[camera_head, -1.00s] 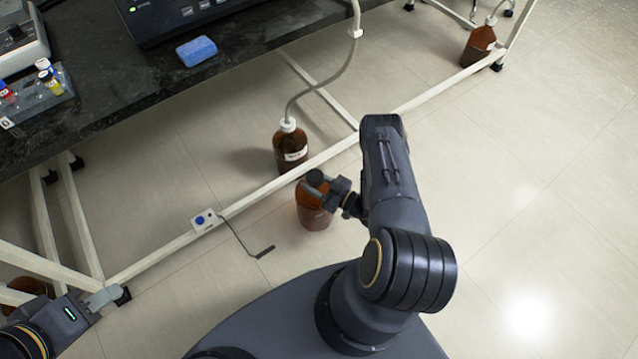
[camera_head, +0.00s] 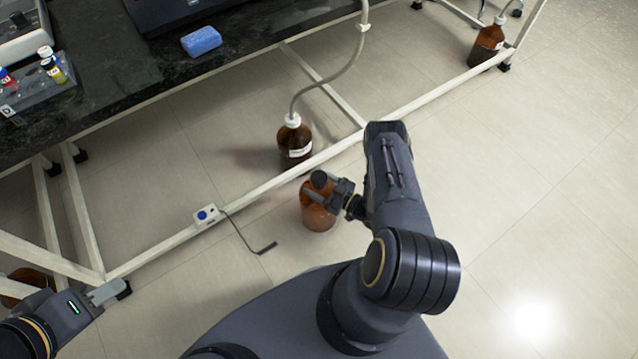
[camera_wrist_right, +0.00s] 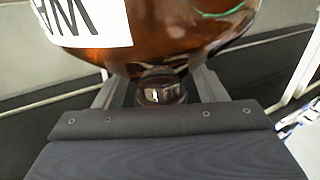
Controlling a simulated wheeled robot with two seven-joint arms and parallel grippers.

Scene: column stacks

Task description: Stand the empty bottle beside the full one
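A light amber bottle (camera_head: 318,216) with a dark cap is at my right gripper (camera_head: 332,190), in front of the white bench rail. In the right wrist view the amber bottle (camera_wrist_right: 185,30), with part of a white label, fills the top, and the right gripper's fingers (camera_wrist_right: 158,88) close on its neck. I cannot tell whether its base touches the floor. A darker brown bottle (camera_head: 294,150) with a white cap, a label and a hose stands just behind the rail. My left gripper (camera_head: 105,292) is at the lower left, seemingly empty; its finger gap does not show clearly.
The rail (camera_head: 240,208) carries a small box (camera_head: 206,215) with a blue button and a dangling cable (camera_head: 245,238). Another hosed brown bottle (camera_head: 487,45) stands at the upper right. A brown bottle (camera_head: 28,280) is partly hidden at lower left. The floor (camera_head: 540,210) on the right is clear.

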